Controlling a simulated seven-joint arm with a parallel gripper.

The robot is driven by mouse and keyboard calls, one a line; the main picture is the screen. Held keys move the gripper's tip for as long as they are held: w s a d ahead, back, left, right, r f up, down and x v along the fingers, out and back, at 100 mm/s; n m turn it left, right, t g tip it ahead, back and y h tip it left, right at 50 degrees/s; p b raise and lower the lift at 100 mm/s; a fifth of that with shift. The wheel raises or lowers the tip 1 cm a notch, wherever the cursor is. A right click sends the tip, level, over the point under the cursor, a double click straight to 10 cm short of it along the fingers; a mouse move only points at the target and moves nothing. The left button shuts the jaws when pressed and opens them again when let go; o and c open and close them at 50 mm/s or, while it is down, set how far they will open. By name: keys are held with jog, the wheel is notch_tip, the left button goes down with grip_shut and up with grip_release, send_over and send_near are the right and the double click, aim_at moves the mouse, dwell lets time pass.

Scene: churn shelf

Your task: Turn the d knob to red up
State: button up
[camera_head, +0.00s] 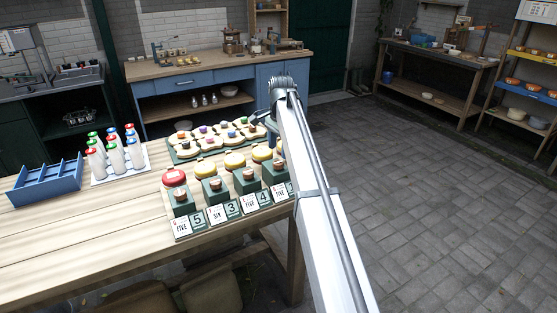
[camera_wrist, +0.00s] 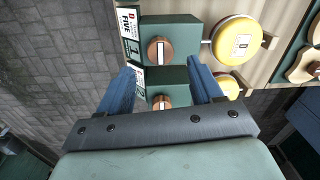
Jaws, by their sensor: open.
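In the wrist view the d knob (camera_wrist: 160,48) is a round wooden knob with a pale stripe, on a green box. Its card reads D, FIVE. The yellow disc (camera_wrist: 238,38) marked D sits beside that box. My gripper (camera_wrist: 162,70) is open, its two blue fingers apart and holding nothing. The d knob shows just beyond the fingertips, apart from them. A second wooden knob (camera_wrist: 162,102) shows between the fingers, partly covered by the gripper body. In the head view my arm covers the right end of the knob row, and my fingers cannot be made out.
The head view shows more knob boxes (camera_head: 215,188) with a red disc (camera_head: 174,177) and yellow discs behind. A tray of colored pieces (camera_head: 212,137), several bottles (camera_head: 115,155) and a blue divided tray (camera_head: 46,182) stand farther left or behind. The table's front left is clear.

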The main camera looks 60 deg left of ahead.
aim_at(278, 162)
jog(key=shift+a+f, duration=0.15)
jog(key=shift+f, duration=2.55)
jog(key=shift+c, duration=0.3)
jog(key=c, duration=1)
